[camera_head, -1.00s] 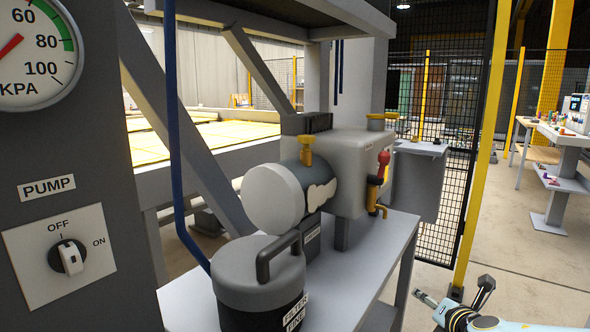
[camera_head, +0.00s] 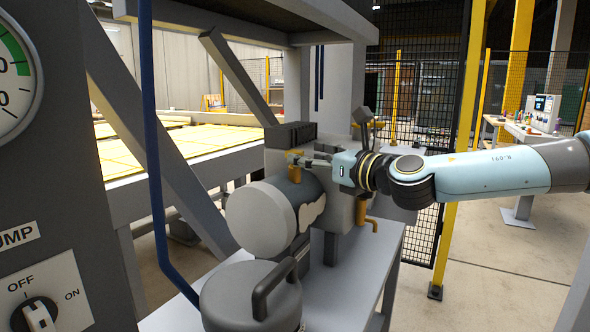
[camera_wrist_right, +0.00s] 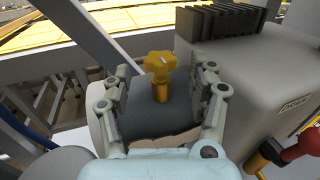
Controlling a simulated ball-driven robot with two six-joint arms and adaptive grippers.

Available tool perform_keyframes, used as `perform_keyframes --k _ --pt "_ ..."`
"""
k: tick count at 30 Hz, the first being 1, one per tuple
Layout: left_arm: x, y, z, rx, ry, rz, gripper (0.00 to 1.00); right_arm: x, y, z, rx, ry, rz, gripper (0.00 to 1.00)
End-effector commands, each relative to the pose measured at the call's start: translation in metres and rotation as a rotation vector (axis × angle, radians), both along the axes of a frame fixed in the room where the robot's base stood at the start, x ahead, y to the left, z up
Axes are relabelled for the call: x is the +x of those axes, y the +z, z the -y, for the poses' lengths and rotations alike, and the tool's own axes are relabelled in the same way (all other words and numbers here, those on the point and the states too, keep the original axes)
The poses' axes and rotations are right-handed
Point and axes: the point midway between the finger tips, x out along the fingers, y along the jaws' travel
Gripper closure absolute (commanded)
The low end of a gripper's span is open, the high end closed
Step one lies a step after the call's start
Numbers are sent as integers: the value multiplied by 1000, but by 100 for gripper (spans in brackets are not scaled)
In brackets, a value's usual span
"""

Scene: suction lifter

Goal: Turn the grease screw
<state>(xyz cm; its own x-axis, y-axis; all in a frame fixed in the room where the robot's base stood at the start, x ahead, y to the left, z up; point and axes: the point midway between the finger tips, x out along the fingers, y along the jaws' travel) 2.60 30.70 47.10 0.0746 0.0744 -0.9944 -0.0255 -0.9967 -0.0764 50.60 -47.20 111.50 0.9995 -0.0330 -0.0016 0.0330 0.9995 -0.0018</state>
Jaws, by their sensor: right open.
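The yellow grease screw (camera_head: 294,171) stands upright on top of the pump's grey cylindrical body (camera_head: 262,216). In the right wrist view its yellow lobed head (camera_wrist_right: 161,66) and stem show between the fingers. My right gripper (camera_head: 300,158) comes in from the right at the height of the screw, beside its head. In the right wrist view the right gripper (camera_wrist_right: 160,92) is open, one finger on each side of the screw, with gaps to both. My left gripper is not in view.
A grey filter pot (camera_head: 252,297) with a black handle stands in front of the pump on the grey bench (camera_head: 180,318). A red-handled valve (camera_wrist_right: 300,145) is at lower right in the wrist view. A blue hose (camera_head: 155,150) and a slanted beam (camera_head: 150,140) stand left.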

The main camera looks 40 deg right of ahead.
Motion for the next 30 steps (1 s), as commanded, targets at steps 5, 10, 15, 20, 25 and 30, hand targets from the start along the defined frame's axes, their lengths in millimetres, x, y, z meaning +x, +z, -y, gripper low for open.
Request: perform_keyframes --k 5,10,15,20,25,30 --pt "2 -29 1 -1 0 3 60 26 -4 2 7 -3 3 40" --pt "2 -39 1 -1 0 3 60 38 -2 2 5 -4 0 40" --pt "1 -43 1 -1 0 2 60 45 0 2 3 0 2 40" --pt "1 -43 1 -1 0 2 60 46 1 1 2 2 1 40" --pt "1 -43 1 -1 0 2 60 46 1 1 2 2 1 43" --pt "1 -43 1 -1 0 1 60 46 1 1 2 2 1 65"
